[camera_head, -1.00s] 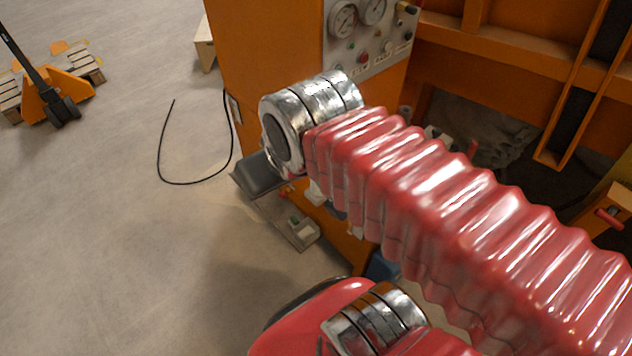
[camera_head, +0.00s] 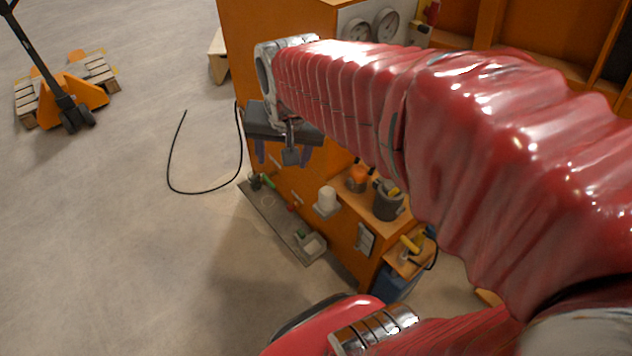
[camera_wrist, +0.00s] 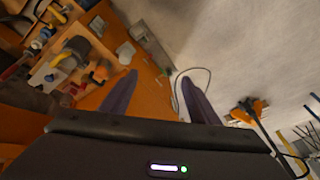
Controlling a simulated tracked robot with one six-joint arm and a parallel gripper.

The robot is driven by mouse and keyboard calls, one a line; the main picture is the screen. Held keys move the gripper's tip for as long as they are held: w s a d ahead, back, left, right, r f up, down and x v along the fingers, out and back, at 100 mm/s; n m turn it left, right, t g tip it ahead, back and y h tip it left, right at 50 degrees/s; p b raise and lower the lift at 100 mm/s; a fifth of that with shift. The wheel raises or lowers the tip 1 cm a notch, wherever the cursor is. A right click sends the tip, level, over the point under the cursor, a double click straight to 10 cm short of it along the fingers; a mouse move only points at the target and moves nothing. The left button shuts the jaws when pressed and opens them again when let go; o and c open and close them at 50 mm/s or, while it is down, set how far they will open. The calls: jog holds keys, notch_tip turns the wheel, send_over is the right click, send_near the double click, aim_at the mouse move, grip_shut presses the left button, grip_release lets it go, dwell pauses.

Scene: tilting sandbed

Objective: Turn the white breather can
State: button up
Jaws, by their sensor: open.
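The white breather can (camera_head: 327,197) stands upright on a small bracket on the side of the orange cabinet. In the wrist view a small pale shape, which looks like the can (camera_wrist: 125,51), shows just beyond the left fingertip. My gripper (camera_head: 282,157) is open and empty, with its dark purple fingers pointing down, up and to the left of the can in the head view and apart from it. Both fingers also show in the wrist view (camera_wrist: 158,76), spread wide with nothing between them.
An orange-topped part (camera_head: 357,178) and a grey pot (camera_head: 388,200) stand on a shelf right of the can. A low tray (camera_head: 285,225) with small items lies below. A black cable (camera_head: 170,165) and a pallet truck (camera_head: 70,105) are on the open floor at left.

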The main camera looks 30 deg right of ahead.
jog(key=w+d+f+m+g, duration=0.1)
jog(key=w+d+f+m, duration=0.4)
jog(key=w+f, duration=0.15)
jog(key=m+g, duration=0.3)
jog(key=m, duration=0.8)
send_over(326, 198)
jog(key=w+d, duration=0.1)
jog(key=w, duration=0.1)
jog(key=shift+y, duration=0.3)
jog(key=f, duration=2.4)
jog(key=shift+w+d+f, duration=0.1)
jog(key=shift+d+f, duration=0.1)
jog(key=shift+f, duration=0.05)
jog(key=shift+d+f+m, duration=0.15)
jog(key=shift+f+m, duration=0.15)
jog(key=shift+f, duration=0.1)
notch_tip(326, 198, down, 14)
jog(key=shift+r, duration=0.15)
jog(key=shift+c, duration=0.3)
